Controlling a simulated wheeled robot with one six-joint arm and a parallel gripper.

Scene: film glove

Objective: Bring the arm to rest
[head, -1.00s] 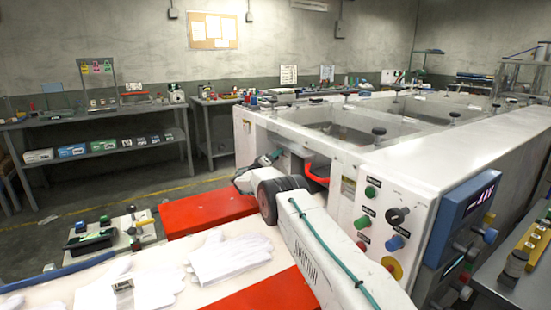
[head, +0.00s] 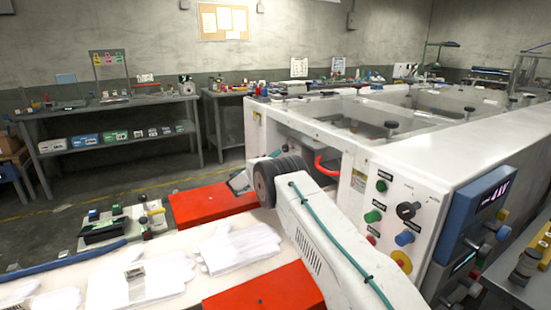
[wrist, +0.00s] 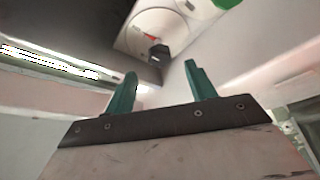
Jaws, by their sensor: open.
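My gripper (wrist: 160,80) shows in the wrist view with its two green fingers apart and nothing between them. Past the fingertips is a pale panel with a round dial and a dark knob (wrist: 159,53); I cannot tell whether the fingers touch anything. In the head view my white arm reaches from the lower right toward the machine's front opening. The gripper end is mostly hidden there behind the dark wrist joint.
The white machine (head: 470,150) with its button panel (head: 398,215) stands close to the right of my arm. Red blocks (head: 208,203) flank the pale work surface, where white gloves (head: 238,247) lie. Open floor (head: 50,230) shows at the left.

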